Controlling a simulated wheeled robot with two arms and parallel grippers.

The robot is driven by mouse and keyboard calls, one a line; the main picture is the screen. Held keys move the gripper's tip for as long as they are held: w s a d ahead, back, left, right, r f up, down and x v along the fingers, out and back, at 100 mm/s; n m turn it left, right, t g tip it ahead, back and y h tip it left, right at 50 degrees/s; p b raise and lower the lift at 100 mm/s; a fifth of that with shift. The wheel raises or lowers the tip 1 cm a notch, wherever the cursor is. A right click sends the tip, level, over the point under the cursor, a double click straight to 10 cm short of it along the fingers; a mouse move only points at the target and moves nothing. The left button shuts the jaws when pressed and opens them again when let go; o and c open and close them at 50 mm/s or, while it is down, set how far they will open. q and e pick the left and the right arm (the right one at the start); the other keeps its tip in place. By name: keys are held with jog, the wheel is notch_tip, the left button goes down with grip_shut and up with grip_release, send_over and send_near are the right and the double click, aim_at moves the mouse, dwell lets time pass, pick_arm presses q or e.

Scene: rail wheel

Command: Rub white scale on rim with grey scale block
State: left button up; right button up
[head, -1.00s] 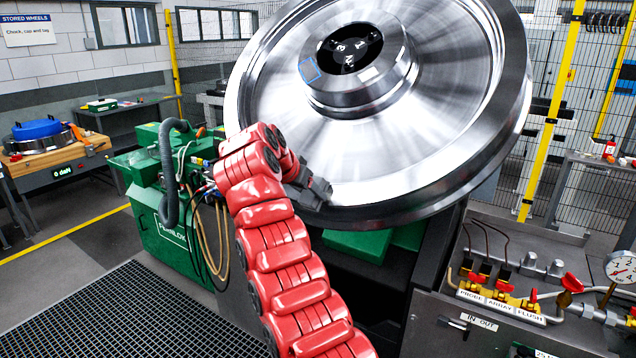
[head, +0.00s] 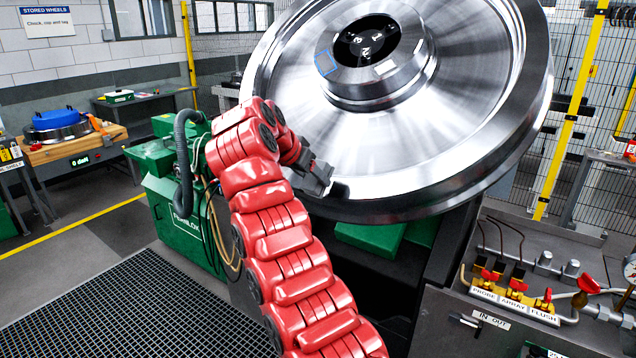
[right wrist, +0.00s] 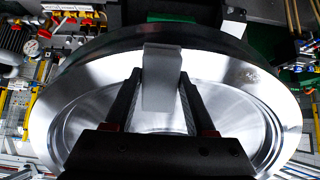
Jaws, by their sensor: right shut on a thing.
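The large steel wheel (head: 460,110) is tilted on its stand, with its bright rim facing me. My right gripper (head: 322,180) is at the rim's lower left in the head view. In the right wrist view my right gripper (right wrist: 160,100) is shut on a grey scale block (right wrist: 162,72), which stands between the two fingers and overlaps the rim (right wrist: 215,75). I cannot tell whether the block touches the rim. A faint speckled patch (right wrist: 250,74) shows on the rim, right of the block; I cannot tell if it is the white scale. My left gripper is not in view.
A green machine (head: 175,200) with hoses stands left of the wheel. A valve panel (head: 510,300) with red handles is at the lower right. A yellow post (head: 565,140) and mesh fence stand behind. Floor grating (head: 110,310) lies at the lower left.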

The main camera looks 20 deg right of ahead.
jog(key=shift+s+a+r, duration=0.1)
jog(key=shift+a+r, duration=0.15)
jog(key=shift+r, duration=0.05)
jog(key=shift+v, duration=1.5)
